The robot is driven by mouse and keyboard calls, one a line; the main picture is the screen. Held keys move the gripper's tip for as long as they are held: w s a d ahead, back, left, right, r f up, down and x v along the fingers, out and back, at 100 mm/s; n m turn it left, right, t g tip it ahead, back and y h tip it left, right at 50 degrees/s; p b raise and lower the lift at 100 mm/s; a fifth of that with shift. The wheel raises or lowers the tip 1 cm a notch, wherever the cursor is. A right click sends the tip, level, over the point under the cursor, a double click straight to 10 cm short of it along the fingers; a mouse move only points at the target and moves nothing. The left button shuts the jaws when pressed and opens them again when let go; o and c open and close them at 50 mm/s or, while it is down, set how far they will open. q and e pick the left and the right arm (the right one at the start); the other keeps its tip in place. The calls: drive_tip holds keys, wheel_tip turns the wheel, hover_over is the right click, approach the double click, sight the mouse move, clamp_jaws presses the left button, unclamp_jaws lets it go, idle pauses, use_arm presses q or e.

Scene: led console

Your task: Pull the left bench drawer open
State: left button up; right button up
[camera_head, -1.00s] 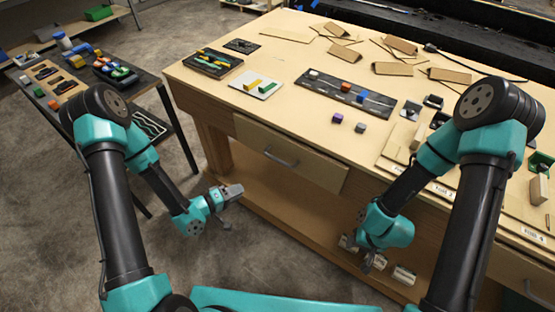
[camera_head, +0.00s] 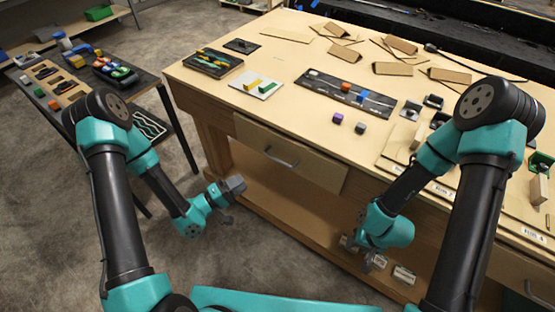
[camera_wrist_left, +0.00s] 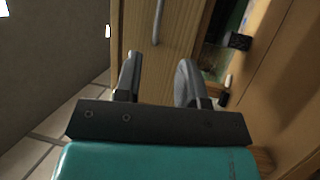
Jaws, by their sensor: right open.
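The left bench drawer (camera_head: 315,169) has a light wooden front under the tabletop and looks flush with the bench. Its grey bar handle (camera_head: 281,157) is free of both grippers. In the left wrist view, the handle (camera_wrist_left: 157,22) lies ahead of the fingers, roughly in line with the gap between them. My left gripper (camera_head: 238,190) is below and left of the handle, apart from it. In the left wrist view my left gripper (camera_wrist_left: 158,75) is open and empty. My right gripper (camera_head: 367,264) is open, low in front of the bench's right part, partly hidden by its wrist.
The wooden bench top (camera_head: 285,57) carries a dark strip with blocks (camera_head: 345,92), small trays and cardboard pieces. A lower shelf (camera_head: 270,198) runs under the drawer. A dark side table (camera_head: 150,125) stands at left. The floor before the drawer is clear.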

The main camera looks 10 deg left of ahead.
sight(278, 159)
use_arm(q)
drive_tip(key=x, duration=1.5)
drive_tip(key=shift+w+d, duration=0.2)
drive_tip(key=shift+c, duration=0.4)
clamp_jaws()
